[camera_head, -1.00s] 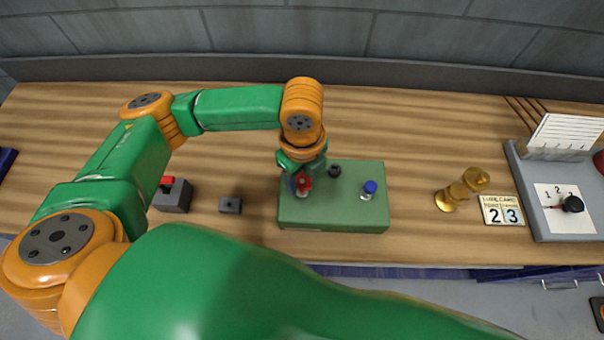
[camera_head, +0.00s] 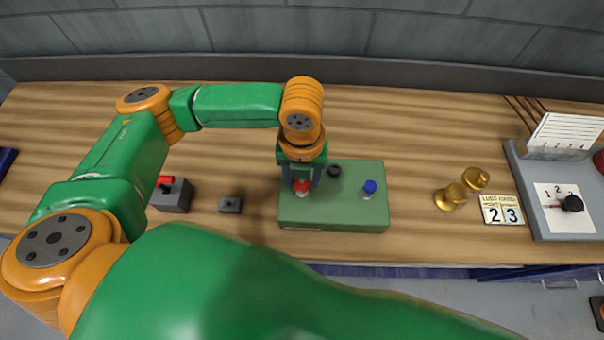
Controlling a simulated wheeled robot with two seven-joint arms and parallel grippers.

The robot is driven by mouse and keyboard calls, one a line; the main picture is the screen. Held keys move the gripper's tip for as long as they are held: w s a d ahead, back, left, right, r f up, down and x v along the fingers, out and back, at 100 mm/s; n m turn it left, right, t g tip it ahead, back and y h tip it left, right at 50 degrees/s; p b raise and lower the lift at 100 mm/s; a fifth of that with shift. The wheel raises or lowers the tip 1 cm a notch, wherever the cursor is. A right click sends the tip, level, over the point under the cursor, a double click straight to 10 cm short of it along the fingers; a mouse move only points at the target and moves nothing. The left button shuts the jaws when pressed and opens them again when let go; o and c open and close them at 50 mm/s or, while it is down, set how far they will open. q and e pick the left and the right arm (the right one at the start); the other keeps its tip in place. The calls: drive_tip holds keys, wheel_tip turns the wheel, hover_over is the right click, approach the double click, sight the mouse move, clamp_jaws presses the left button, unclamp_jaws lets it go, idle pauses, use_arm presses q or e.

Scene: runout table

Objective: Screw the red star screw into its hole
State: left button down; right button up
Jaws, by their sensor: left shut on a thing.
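The red star screw (camera_head: 302,188) stands at the left part of the green block (camera_head: 345,215). My left gripper (camera_head: 302,185) points down over it and is shut on its red head. The hole under the screw is hidden, and I cannot tell how deep the screw sits. My right gripper is not in view; a large green arm link of mine crosses the front of the picture.
On the green block are a blue-headed screw (camera_head: 369,189) and a black knob or hole (camera_head: 334,171). To the left are a grey box with a red switch (camera_head: 172,195) and a small grey block (camera_head: 230,205). Brass pieces (camera_head: 451,196), a number card (camera_head: 502,211) and a grey panel (camera_head: 532,200) are at right.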

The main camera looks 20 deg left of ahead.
use_arm(q)
drive_tip(key=m, duration=0.7)
drive_tip(key=shift+m, duration=1)
drive_tip(key=m, duration=0.4)
drive_tip(key=shift+m, duration=0.3)
drive_tip(key=shift+c, duration=1.6)
unclamp_jaws()
